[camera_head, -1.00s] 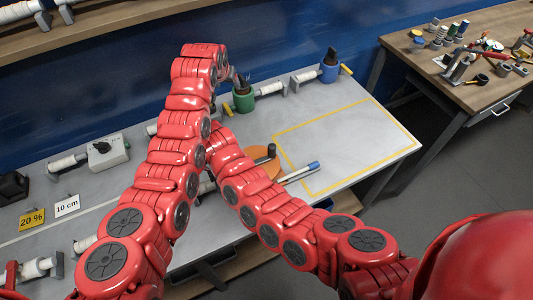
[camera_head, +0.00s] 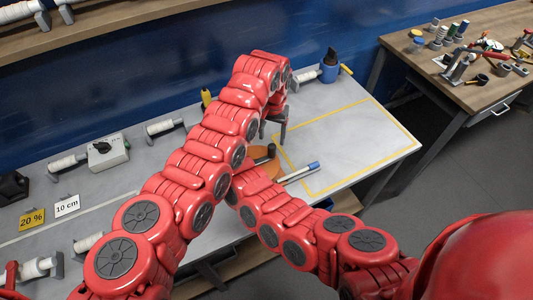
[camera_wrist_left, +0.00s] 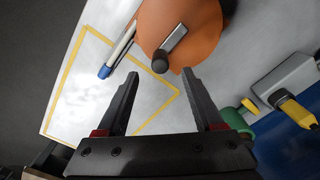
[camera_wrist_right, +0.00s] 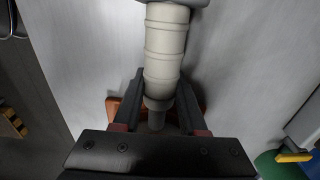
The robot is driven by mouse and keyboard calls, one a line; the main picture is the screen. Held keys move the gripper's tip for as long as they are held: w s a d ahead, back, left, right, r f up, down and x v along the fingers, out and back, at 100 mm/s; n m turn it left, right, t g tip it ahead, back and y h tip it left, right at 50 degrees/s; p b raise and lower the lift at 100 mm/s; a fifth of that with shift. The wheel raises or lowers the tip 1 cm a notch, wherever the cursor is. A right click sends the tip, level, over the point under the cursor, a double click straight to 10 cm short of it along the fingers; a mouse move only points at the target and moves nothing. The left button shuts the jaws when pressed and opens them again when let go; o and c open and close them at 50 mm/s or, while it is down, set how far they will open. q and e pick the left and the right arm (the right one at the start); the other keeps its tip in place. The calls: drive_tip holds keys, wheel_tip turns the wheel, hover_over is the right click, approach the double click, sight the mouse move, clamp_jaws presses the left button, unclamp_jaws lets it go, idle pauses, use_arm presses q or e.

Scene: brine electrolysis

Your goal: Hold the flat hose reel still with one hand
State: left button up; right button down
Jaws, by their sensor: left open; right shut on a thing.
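The flat hose reel is an orange disc (camera_head: 264,168) with a dark upright crank knob (camera_head: 271,151). It lies on the grey bench, partly covered by my arms in the head view. In the left wrist view the reel (camera_wrist_left: 195,25) and its knob (camera_wrist_left: 161,63) sit just past the fingertips. My left gripper (camera_head: 274,125) is open and empty above the reel, its fingers (camera_wrist_left: 160,75) not touching it. My right gripper (camera_wrist_right: 160,78) is shut on a cream ribbed cylinder (camera_wrist_right: 165,45); orange shows behind it. My arms hide the right gripper in the head view.
A blue-tipped rod (camera_head: 300,172) lies beside the reel. A white box (camera_head: 108,152) and white rolls (camera_head: 163,127) line the left side.

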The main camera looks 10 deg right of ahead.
sight(272, 146)
use_arm(q)
drive_tip(key=shift+f, duration=3.6)
drive_tip(key=shift+c, duration=0.3)
drive_tip(key=c, duration=0.9)
drive_tip(key=o, duration=1)
drive_tip(key=shift+c, duration=0.2)
drive_tip(key=shift+r, duration=0.1)
drive_tip(key=shift+r, duration=3.4)
